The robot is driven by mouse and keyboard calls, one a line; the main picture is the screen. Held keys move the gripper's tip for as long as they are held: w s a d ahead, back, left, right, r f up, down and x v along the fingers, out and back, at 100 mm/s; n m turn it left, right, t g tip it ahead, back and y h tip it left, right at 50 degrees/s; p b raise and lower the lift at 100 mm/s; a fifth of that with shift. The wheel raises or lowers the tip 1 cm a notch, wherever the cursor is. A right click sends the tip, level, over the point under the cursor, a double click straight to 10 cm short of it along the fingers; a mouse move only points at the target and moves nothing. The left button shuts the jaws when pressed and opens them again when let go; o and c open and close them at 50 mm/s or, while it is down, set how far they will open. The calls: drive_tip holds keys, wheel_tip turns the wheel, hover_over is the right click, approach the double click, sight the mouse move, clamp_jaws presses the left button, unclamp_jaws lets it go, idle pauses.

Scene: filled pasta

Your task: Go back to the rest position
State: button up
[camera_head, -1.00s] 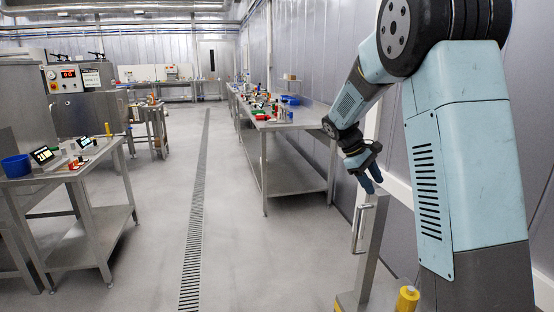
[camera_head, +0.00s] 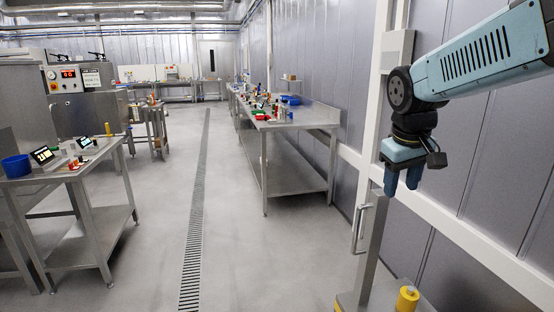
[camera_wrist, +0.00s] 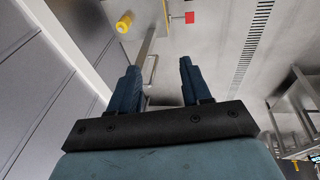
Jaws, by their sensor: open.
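My gripper (camera_head: 402,182) hangs at the right of the head view, fingers pointing down, above and beside the grey metal post with a handle (camera_head: 371,240). In the wrist view my gripper (camera_wrist: 158,85) shows its two blue fingers spread apart with nothing between them. The jaws are open and empty. My arm comes in from the right edge of the head view.
A steel table (camera_head: 300,121) with small items and a blue bin stands ahead, left of my gripper. Another steel table (camera_head: 75,172) is at left. The wall (camera_head: 480,150) runs close at right. The aisle with a floor drain (camera_head: 197,200) is clear.

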drive_tip(key=s+a+m+t+y, duration=0.1)
drive_tip(key=s+a+m+t, duration=0.1)
drive_tip(key=s, duration=0.9)
drive_tip(key=shift+s+a+f+m+t, duration=0.25)
drive_tip(key=shift+s+a+m+t, duration=0.15)
drive_tip(key=shift+a+t, duration=0.1)
idle(1.6)
